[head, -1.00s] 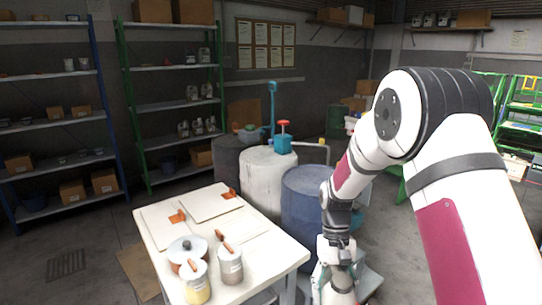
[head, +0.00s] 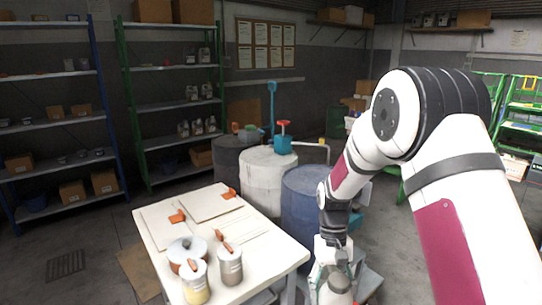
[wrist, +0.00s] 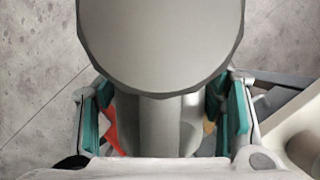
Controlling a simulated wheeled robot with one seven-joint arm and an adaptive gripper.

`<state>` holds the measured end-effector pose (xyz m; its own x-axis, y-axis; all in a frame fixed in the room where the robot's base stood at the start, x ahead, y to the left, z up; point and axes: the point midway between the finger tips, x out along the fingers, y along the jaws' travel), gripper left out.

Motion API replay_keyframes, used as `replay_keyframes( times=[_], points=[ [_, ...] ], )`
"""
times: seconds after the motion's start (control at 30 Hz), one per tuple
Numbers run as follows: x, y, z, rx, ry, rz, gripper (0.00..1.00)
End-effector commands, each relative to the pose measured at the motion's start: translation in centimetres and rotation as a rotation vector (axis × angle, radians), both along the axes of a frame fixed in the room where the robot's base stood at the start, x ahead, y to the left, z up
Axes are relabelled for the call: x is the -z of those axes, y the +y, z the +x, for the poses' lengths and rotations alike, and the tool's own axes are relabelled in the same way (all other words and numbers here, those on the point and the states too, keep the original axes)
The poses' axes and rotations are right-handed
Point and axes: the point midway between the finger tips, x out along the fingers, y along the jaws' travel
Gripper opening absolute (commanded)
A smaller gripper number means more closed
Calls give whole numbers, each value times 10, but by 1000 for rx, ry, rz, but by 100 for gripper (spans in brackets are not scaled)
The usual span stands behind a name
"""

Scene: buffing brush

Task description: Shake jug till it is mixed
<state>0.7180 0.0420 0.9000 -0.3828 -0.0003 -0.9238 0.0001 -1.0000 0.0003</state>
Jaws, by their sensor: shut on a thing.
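The grey jug (head: 339,291) shows at the bottom of the head view, right of the white table, partly cut off by the frame edge. My gripper (head: 334,266) is above it and shut on it. In the wrist view my gripper (wrist: 164,118) has its teal finger pads on both sides of a grey upright part of the jug. The jug's broad, rounded grey end (wrist: 160,45) fills the top middle. The jug hangs in the air beside the table. Its contents are hidden.
The white table (head: 270,262) holds lidded cans (head: 230,265), a round pot (head: 187,250) and flat boards (head: 208,202). A blue drum (head: 302,210) and a white drum (head: 262,180) stand behind it, close to my arm. Shelves line the back wall.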

Motion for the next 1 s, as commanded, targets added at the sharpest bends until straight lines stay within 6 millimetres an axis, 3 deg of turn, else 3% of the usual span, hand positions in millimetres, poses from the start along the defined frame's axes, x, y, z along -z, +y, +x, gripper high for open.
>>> replay_keyframes(
  times=[0.2, 0.37, 0.57, 0.8, 1.0],
  points=[
    [-1, -30, 0, 4, 0, 1, 11],
    [-1, -42, 0, 0, 0, 0, 11],
    [-1, -28, 0, -3, -1, 1, 11],
    [-1, 4, 0, -2, -1, 0, 11],
    [-1, 3, 0, 2, -1, -1, 11]
  ],
)
